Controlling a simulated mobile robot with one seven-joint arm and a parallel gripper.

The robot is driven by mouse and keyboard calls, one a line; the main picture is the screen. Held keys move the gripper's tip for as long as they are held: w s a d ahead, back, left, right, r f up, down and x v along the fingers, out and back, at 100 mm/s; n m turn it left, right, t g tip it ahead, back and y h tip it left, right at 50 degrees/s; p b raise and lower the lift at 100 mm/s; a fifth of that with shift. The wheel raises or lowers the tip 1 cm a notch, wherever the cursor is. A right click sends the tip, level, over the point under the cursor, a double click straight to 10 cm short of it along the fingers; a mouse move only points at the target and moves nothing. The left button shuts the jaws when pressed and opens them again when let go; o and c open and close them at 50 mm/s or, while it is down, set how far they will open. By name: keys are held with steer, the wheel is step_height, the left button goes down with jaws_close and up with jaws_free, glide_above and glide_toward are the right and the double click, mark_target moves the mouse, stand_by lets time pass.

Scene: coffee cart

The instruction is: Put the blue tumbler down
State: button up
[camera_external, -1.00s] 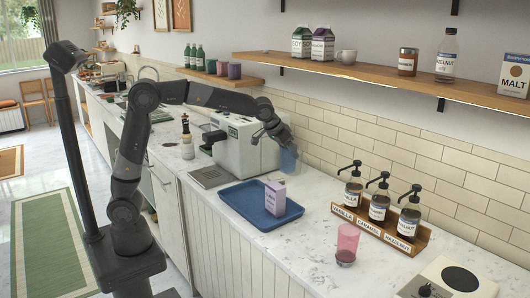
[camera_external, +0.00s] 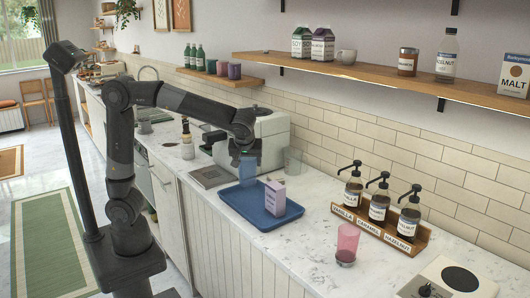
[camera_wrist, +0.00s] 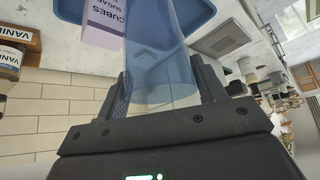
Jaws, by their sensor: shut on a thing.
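The blue tumbler (camera_external: 248,168) is see-through and is held in my gripper (camera_external: 247,157), above the far-left part of the blue tray (camera_external: 240,205). In the wrist view the tumbler (camera_wrist: 158,60) stands between the two fingers of my gripper (camera_wrist: 160,95), with the tray (camera_wrist: 195,14) beyond it. Whether the tumbler's base touches the tray is hard to tell; it looks raised above it.
A lilac sugar cubes carton (camera_external: 275,198) stands on the tray, close to the tumbler in the wrist view. A clear glass (camera_external: 292,160) stands behind the tray near the wall. The coffee machine (camera_external: 272,135) is behind my gripper. A pink tumbler (camera_external: 347,243) is at the right.

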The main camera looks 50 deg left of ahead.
mark_target(243, 172)
steer(key=shift+s+a+f+n+g+y, duration=0.15)
steer(key=shift+s+n, duration=0.15)
steer(key=shift+s, duration=0.1)
steer(key=shift+s+a+f+n+g+y, duration=0.15)
steer(key=shift+s+n, duration=0.15)
steer(key=shift+s, duration=0.1)
step_height(243, 172, down, 4)
steer(key=shift+w+r, duration=0.1)
steer(key=shift+r, duration=0.05)
steer(key=shift+w+a+f, duration=1.35)
steer(key=shift+f, duration=0.5)
steer(key=shift+w+a+f, duration=1.4)
steer(key=shift+f, duration=0.5)
steer(key=shift+w+a+f, duration=1.35)
steer(key=shift+f, duration=0.5)
steer(key=shift+f, duration=0.15)
steer(key=o, duration=1.4)
